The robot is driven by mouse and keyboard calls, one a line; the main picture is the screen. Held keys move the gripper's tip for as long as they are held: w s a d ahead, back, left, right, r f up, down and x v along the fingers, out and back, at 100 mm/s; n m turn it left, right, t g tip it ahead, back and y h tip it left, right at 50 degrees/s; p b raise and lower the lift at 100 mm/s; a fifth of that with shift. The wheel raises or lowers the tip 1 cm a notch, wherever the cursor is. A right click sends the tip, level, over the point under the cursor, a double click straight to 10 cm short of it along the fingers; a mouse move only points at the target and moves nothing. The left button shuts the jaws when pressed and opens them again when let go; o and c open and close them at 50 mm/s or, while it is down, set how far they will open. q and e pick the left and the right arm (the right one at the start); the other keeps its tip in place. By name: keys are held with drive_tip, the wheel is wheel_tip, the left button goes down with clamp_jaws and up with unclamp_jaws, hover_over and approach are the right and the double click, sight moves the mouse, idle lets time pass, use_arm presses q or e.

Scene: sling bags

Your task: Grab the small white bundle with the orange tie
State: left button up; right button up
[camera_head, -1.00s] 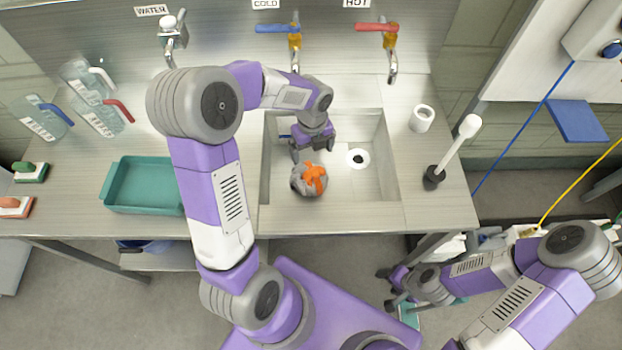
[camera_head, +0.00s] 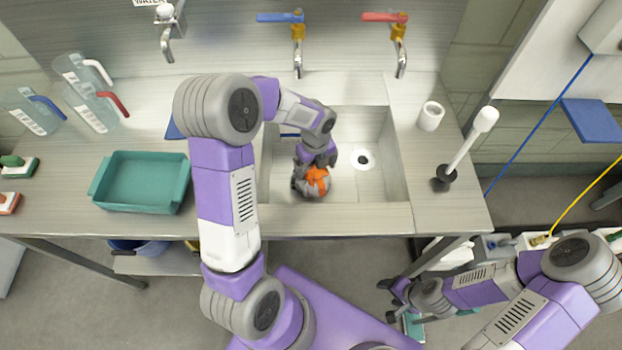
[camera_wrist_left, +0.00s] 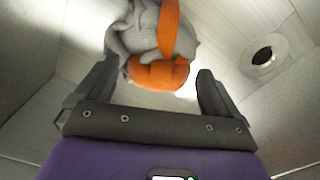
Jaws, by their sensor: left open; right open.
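The bundle (camera_head: 313,187) is a small greyish-white cloth bag with an orange tie around it. It sits in the sink, left of the drain. In the left wrist view the bundle (camera_wrist_left: 128,38) lies just beyond the fingertips, its orange tie facing the jaws. My left gripper (camera_head: 313,172) is down in the sink at the bundle, open, with its fingers spread to either side of the near end; it also shows in the left wrist view (camera_wrist_left: 150,82). Its fingertips are partly hidden in the head view. My right gripper (camera_head: 397,294) is open and low, beyond the counter's front edge.
The sink walls (camera_head: 398,165) surround the left gripper. A drain (camera_head: 362,160) is at right. Taps (camera_head: 298,45) hang above the back.

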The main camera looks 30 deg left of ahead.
use_arm(q)
drive_tip(key=shift+r, duration=0.1)
drive_tip(key=c, duration=1.6)
drive_tip(key=shift+c, duration=0.8)
drive_tip(key=shift+r, duration=0.1)
